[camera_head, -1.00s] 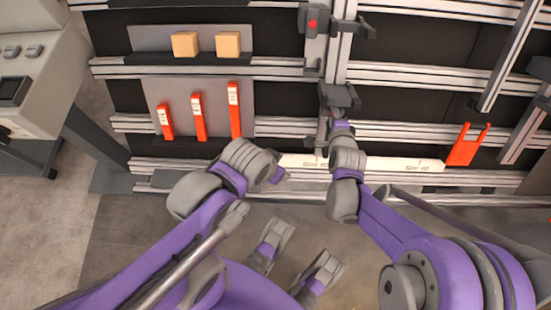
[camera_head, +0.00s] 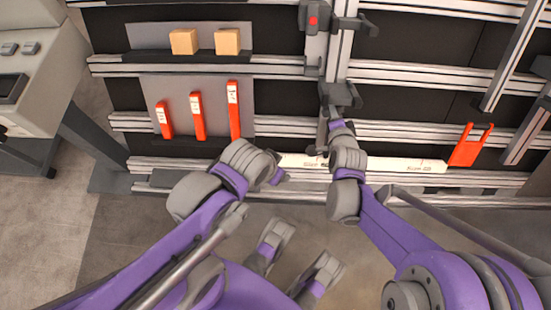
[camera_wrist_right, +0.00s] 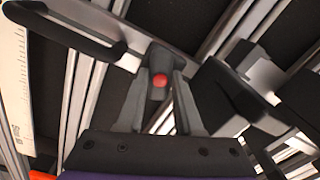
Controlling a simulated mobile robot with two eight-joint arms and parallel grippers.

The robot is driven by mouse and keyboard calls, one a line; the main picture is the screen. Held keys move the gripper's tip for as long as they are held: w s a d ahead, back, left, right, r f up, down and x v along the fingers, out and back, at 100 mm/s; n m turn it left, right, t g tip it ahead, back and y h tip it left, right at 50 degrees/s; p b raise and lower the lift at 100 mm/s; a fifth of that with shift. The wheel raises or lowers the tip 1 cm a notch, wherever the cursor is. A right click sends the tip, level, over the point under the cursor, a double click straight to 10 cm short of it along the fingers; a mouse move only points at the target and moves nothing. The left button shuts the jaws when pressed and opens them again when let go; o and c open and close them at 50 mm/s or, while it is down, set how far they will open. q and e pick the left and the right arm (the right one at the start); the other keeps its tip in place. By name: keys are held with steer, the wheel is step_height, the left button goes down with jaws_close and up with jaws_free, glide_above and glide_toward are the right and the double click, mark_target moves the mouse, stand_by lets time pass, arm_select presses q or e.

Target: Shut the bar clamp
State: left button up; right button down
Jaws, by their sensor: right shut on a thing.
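The bar clamp's dark grey lower piece (camera_head: 340,96) sits on an upright rail at the middle of the gantry in the head view. My right gripper (camera_head: 333,114) is just below it, its jaws largely hidden there. In the right wrist view the fingers (camera_wrist_right: 158,92) are shut on a dark grey clamp part (camera_wrist_right: 158,62) with a red button. A dark jaw (camera_wrist_right: 66,28) lies beyond, to the left. My left gripper (camera_head: 277,177) is apart from the clamp, low in front of the gantry; its fingers are too hidden to read.
A dark block with a red button (camera_head: 313,20) is higher on the rail. A white printed strip (camera_head: 385,163) runs along a lower rail, with an orange fork-shaped piece (camera_head: 470,146) at its right end. Orange labelled pieces (camera_head: 197,117) and wooden blocks (camera_head: 227,42) are at left.

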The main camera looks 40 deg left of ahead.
steer(key=shift+s+a+p, duration=0.45)
steer(key=shift+a+p, duration=0.1)
steer(key=shift+a, duration=0.1)
stand_by(0.6)
steer(key=shift+r+m+p, duration=0.15)
steer(key=shift+m+p, duration=0.35)
steer(key=shift+m, duration=0.6)
steer(key=shift+m+p, duration=0.6)
steer(key=shift+m, duration=0.9)
steer(key=c, duration=0.7)
jaws_free()
